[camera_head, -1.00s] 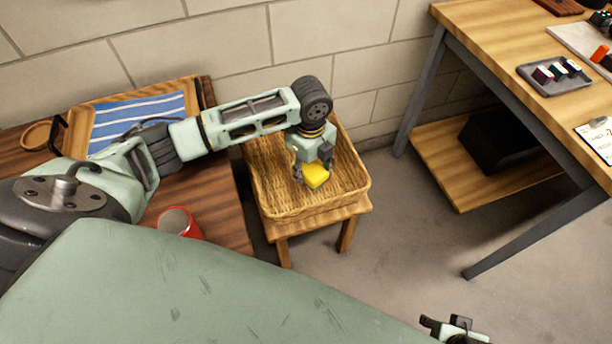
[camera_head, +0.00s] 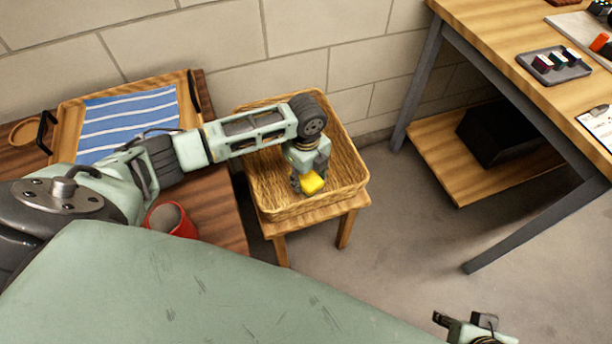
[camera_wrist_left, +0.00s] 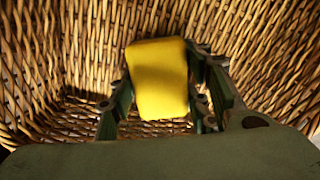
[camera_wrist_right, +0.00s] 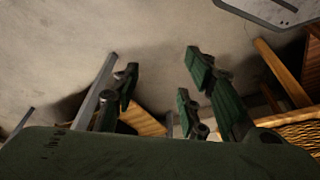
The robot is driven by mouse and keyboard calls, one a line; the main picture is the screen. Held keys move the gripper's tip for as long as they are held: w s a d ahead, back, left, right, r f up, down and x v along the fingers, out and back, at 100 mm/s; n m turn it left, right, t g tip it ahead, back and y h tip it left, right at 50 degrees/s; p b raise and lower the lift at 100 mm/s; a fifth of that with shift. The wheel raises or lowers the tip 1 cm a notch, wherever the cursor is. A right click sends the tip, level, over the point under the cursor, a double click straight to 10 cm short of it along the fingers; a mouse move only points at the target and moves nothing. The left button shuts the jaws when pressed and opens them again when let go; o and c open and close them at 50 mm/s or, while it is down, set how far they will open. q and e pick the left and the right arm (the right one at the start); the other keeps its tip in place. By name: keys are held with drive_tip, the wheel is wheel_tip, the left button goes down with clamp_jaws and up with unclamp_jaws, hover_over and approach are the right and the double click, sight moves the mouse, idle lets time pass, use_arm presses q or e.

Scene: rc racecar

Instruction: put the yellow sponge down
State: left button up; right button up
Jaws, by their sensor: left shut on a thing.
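The yellow sponge (camera_head: 312,183) is between the fingers of my left gripper (camera_head: 306,180), which is shut on it. Both are inside the wicker basket (camera_head: 268,178), over its right part. In the left wrist view the sponge (camera_wrist_left: 158,78) sits between the two fingers, with the woven wall and floor of the basket behind it. I cannot tell whether the sponge touches the basket floor. My right gripper (camera_wrist_right: 160,85) is open and empty above the grey floor; it also shows at the bottom right of the head view (camera_head: 470,322).
The basket stands on a small wooden stool (camera_head: 347,206). Left of it, a dark wooden table holds a tray with a striped blue cloth (camera_head: 128,118) and a red mug (camera_head: 172,221). At right is a workbench (camera_head: 500,30) with a low shelf (camera_head: 470,165). Floor between is clear.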

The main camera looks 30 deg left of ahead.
sight(306, 176)
use_arm(q)
drive_tip(key=shift+f, duration=0.15)
drive_tip(key=o, duration=0.9)
drive_tip(key=shift+r, duration=0.55)
drive_tip(key=shift+r+p, duration=1.65)
drive_tip(key=shift+r, duration=4)
use_arm(e)
wheel_tip(306, 176, down, 12)
drive_tip(key=shift+w+a+g, duration=0.2)
drive_tip(key=shift+w+g, duration=0.2)
drive_tip(key=shift+w, duration=0.05)
drive_tip(key=shift+r, duration=0.1)
